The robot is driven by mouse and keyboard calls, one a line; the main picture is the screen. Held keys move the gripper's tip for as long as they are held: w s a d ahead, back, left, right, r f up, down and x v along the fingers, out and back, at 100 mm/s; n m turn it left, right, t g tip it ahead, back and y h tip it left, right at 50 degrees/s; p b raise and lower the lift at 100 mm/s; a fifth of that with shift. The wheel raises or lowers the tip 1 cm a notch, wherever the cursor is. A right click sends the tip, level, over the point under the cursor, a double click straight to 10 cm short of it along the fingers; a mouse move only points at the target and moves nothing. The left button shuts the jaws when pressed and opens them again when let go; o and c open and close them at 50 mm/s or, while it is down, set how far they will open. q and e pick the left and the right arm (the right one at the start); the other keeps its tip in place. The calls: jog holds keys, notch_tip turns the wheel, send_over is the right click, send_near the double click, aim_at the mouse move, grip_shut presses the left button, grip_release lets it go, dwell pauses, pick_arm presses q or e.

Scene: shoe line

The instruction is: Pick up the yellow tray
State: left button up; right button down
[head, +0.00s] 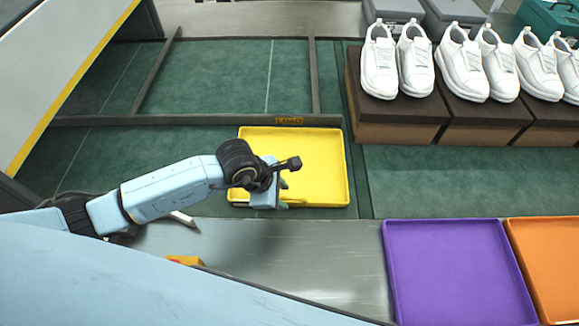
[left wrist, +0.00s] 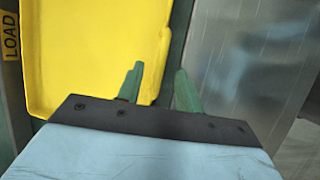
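The yellow tray (head: 318,160) lies flat on the green surface by the LOAD label, with a raised rim. My left gripper (head: 284,194) is over the tray's near-left part, by its near rim, and hides some of it. In the left wrist view my left gripper (left wrist: 158,88) has its two green fingers apart. One finger overlaps the yellow tray (left wrist: 90,50) and the other is beyond its rim, so the rim lies between them in the picture. I cannot tell whether either finger touches it. My right gripper is not in view.
A purple tray (head: 455,270) and an orange tray (head: 552,255) lie at the lower right. White shoes (head: 462,65) stand on brown blocks (head: 395,112) at the upper right. A grey metal surface (head: 310,255) runs in front of the yellow tray. Dark rails (head: 190,120) border its far side.

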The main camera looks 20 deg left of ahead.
aim_at(288, 197)
pick_arm(q)
jog(key=shift+x, duration=2.8)
jog(key=shift+d+r, duration=0.1)
jog(key=shift+d, duration=0.05)
grip_shut()
jog(key=shift+w, duration=0.1)
